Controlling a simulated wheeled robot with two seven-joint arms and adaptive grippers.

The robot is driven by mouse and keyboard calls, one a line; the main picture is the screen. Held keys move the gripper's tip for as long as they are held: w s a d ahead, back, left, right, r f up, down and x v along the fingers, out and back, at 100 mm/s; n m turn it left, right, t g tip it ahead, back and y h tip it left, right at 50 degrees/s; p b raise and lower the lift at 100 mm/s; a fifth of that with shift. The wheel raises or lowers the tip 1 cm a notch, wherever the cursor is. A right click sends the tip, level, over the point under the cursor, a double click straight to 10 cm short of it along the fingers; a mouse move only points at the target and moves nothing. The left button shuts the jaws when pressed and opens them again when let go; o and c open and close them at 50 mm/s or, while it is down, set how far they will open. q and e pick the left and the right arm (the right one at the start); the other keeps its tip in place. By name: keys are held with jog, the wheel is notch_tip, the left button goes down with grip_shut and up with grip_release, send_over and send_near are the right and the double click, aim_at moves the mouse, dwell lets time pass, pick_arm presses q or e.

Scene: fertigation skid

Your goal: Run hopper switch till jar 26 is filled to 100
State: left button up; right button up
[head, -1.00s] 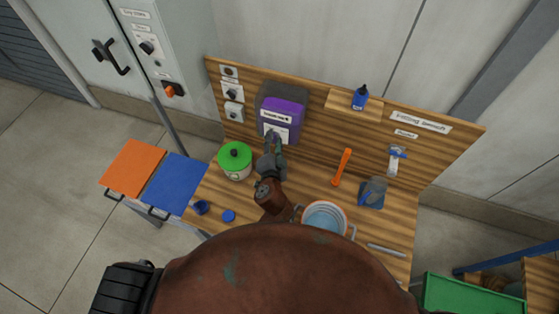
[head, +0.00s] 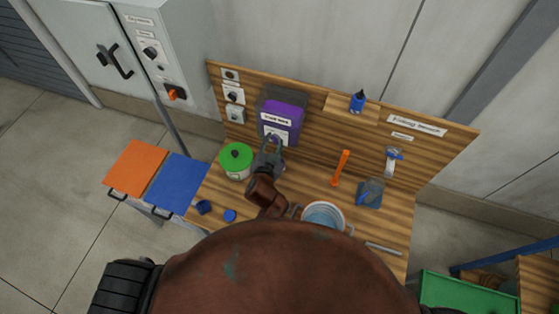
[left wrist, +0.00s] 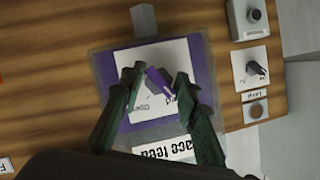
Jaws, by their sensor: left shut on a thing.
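The hopper is a purple box (head: 285,120) in a grey see-through casing on the wooden back board, with a white label partly reading "feed" in the left wrist view (left wrist: 165,150). My left gripper (head: 271,138) is at the white plate on its lower front. In the left wrist view its two dark green fingers (left wrist: 158,84) close around a small purple lever (left wrist: 158,86) on that plate. A pot with a green lid (head: 236,160) stands left of the gripper. I cannot read the number 26 on anything; my arm hides part of the bench under the hopper. My right gripper is not in view.
A metal pail (head: 323,217) stands at the bench front. An orange tool (head: 341,167), a grey scoop (head: 370,192) and a blue bottle (head: 357,101) are to the right. Knob panels (head: 234,97) flank the hopper on the left. Orange (head: 136,165) and blue (head: 177,183) panels lie left.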

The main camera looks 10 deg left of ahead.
pick_arm(q)
jog(key=shift+f, duration=0.2)
jog(key=n+h, duration=0.1)
jog(key=n, duration=0.1)
jog(key=shift+n+g+h, duration=0.3)
jog(key=shift+g, duration=0.1)
jog(key=shift+c, duration=0.4)
jog(key=shift+r, duration=0.2)
jog(key=shift+n+h, duration=0.3)
jog(key=shift+n, duration=0.1)
jog(key=o, duration=1.2)
